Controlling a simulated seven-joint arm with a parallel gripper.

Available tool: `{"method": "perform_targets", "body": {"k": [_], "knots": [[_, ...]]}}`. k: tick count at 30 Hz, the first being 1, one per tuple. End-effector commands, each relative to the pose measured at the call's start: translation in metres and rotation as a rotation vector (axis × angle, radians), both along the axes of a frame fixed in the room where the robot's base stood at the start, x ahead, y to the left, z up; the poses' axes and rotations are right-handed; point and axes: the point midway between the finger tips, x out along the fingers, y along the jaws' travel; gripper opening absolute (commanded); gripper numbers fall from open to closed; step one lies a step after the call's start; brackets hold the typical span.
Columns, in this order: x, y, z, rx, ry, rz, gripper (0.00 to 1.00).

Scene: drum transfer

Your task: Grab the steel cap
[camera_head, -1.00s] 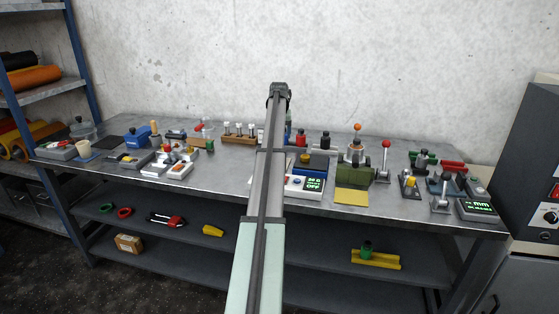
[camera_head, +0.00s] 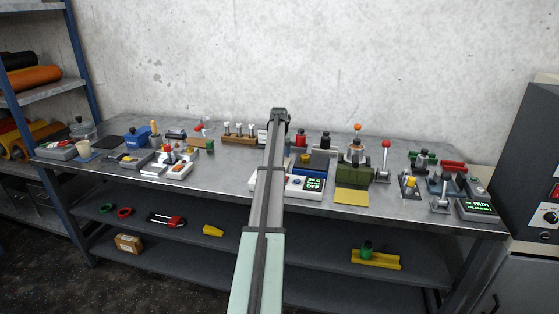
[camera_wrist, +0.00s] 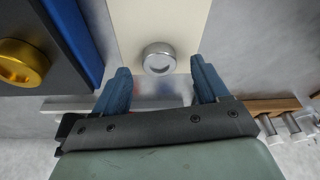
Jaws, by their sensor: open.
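The steel cap (camera_wrist: 158,57) is a round silver disc with a raised rim and shallow recessed top, on a pale cream block (camera_wrist: 187,20) in the wrist view. My gripper (camera_wrist: 160,68) is open, its two blue fingers apart. The cap appears between and slightly beyond the fingertips, with a visible gap on each side. The height between fingers and cap is hard to tell. In the head view the end of my arm hangs over the back middle of the bench, and the cap cannot be made out behind the arm.
A gold knob (camera_wrist: 22,63) on a dark and blue unit lies left of the cap in the wrist view. A wooden rack (camera_head: 240,139) with several white-topped pieces stands left of my arm. A green fixture (camera_head: 353,172) and a red-knobbed lever (camera_head: 386,145) stand to the right.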

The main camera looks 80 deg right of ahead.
Motion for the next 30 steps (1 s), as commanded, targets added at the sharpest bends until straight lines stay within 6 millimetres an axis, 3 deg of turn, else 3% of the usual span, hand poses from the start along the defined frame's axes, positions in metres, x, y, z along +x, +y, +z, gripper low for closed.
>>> {"method": "perform_targets", "body": {"k": [4, 12, 30], "knots": [[0.001, -0.005, -0.017, 0.000, 0.000, -0.001, 0.73], [0.001, -0.005, -0.019, -0.001, 0.000, -0.001, 0.72], [0.001, -0.005, -0.019, -0.001, 0.000, -0.001, 0.14]]}}
